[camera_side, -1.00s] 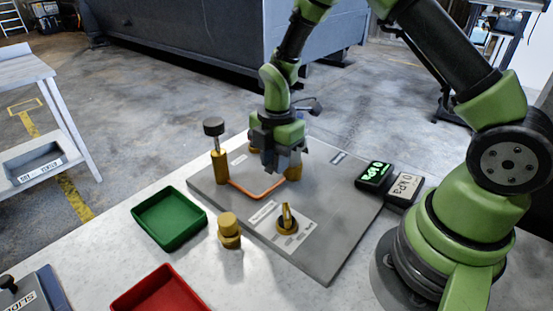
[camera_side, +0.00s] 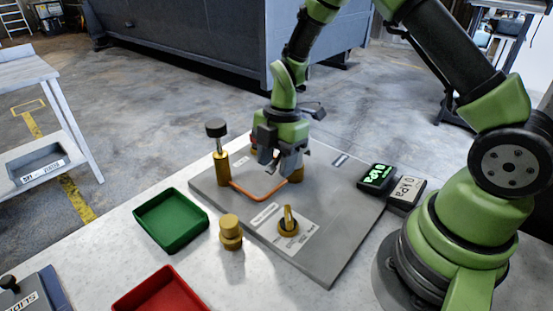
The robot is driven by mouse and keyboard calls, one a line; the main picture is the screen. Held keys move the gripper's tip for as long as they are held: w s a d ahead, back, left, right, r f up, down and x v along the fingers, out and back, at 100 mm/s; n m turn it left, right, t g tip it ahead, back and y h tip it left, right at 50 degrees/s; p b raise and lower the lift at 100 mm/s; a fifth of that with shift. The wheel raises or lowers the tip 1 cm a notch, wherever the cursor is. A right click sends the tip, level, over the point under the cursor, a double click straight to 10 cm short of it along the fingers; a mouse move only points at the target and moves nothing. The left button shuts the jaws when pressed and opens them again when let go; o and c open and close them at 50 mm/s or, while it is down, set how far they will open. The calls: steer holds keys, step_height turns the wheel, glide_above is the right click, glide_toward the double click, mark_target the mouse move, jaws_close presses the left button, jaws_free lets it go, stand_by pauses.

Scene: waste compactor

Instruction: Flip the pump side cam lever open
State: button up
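My gripper (camera_side: 279,168) points down over the back part of the grey plate (camera_side: 345,215). Its two fingers look apart, with a gap between them, and I see nothing held. A brass fitting (camera_side: 297,174) at the right end of the orange hose (camera_side: 262,198) stands close beside and partly behind the fingers. I cannot tell whether they touch. A small red part (camera_side: 253,141) shows behind the left of my gripper. The pump side cam lever cannot be made out clearly; my gripper hides much of this area.
A brass post with a black knob (camera_side: 216,128) stands at the plate's left. A brass valve (camera_side: 288,222) is on the front of the plate; a loose brass piece (camera_side: 230,232) stands off its edge. Green (camera_side: 172,244) and red (camera_side: 160,305) trays are left. Two small display boxes (camera_side: 376,178) are right.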

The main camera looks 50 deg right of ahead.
steer(key=r, duration=0.3)
steer(key=d+r, duration=0.1)
steer(key=r, duration=0.6)
steer(key=shift+d, duration=0.35)
steer(key=shift+f, duration=0.1)
steer(key=shift+c, duration=0.8)
steer(key=shift+a, duration=0.3)
steer(key=a+h, duration=0.5)
steer(key=h, duration=0.1)
steer(key=x, duration=0.9)
steer(key=shift+d+f, duration=0.15)
steer(key=shift+d, duration=0.35)
